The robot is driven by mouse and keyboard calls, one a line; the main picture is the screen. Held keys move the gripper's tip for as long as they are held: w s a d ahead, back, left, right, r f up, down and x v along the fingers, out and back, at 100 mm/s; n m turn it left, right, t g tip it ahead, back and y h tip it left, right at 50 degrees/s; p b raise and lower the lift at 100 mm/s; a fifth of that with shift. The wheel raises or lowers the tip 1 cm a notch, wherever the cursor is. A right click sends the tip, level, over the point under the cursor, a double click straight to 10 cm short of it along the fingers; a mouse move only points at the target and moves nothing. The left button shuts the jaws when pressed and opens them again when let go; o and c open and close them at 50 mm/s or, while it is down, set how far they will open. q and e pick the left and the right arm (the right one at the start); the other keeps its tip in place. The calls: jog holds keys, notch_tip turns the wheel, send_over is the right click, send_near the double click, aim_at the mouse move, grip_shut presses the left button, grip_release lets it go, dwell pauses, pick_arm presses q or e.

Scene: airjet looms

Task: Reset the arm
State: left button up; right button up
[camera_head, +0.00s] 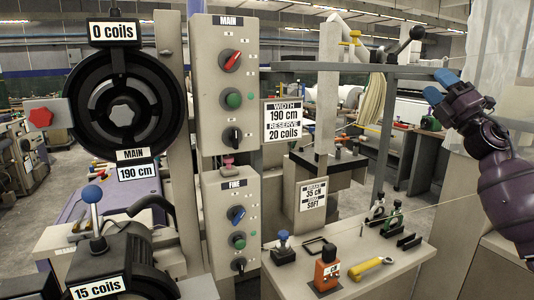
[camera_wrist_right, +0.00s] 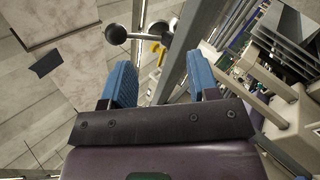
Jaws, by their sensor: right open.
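My right gripper (camera_head: 438,85) is raised at the upper right of the head view, on a purple arm that comes in from the right edge. Its two blue fingers stand apart with nothing between them. In the right wrist view the blue fingers of the gripper (camera_wrist_right: 160,85) are also spread and empty. A dark lever with round knobs (camera_head: 405,45) is to the left of the gripper in the head view; it also shows beyond the fingers in the wrist view (camera_wrist_right: 117,34). My left gripper is not in view.
A black drum (camera_head: 90,110) and the MAIN (camera_head: 225,85) and FINE (camera_head: 232,225) control panels stand at the left. A table (camera_head: 365,245) at lower right holds an orange device (camera_head: 327,270), a yellow tool (camera_head: 370,268) and small clamps. A metal frame post (camera_head: 385,130) stands left of my arm.

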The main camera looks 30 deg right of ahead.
jog(key=w+a+f+m+g+h, duration=0.1)
jog(key=a+f+m+g+h, duration=0.25)
jog(key=f, duration=0.95)
jog(key=w+a+f+m+g, duration=0.2)
jog(key=a+f+m, duration=0.35)
jog(key=f, duration=0.75)
jog(key=w+a+f+m+g+h, duration=0.1)
jog(key=a+f+m+g+h, duration=0.15)
jog(key=f+m, duration=0.8)
jog(key=s+a+f+g+y, duration=0.2)
jog(key=a+f, duration=0.5)
jog(key=f, duration=0.2)
jog(key=s+a+f+g+y, duration=0.2)
jog(key=s+a+f, duration=0.1)
jog(key=a+f, duration=0.5)
jog(key=s+a+f+m+g+y, duration=0.1)
jog(key=s+a+f, duration=0.4)
jog(key=a, duration=0.2)
jog(key=s+a+f+m+g+y, duration=0.1)
jog(key=s+a+f, duration=0.4)
jog(key=a, duration=0.3)
jog(key=shift+s+a+f, duration=0.15)
jog(key=shift+s+f, duration=0.15)
jog(key=shift+f, duration=0.3)
jog(key=shift+m, duration=0.25)
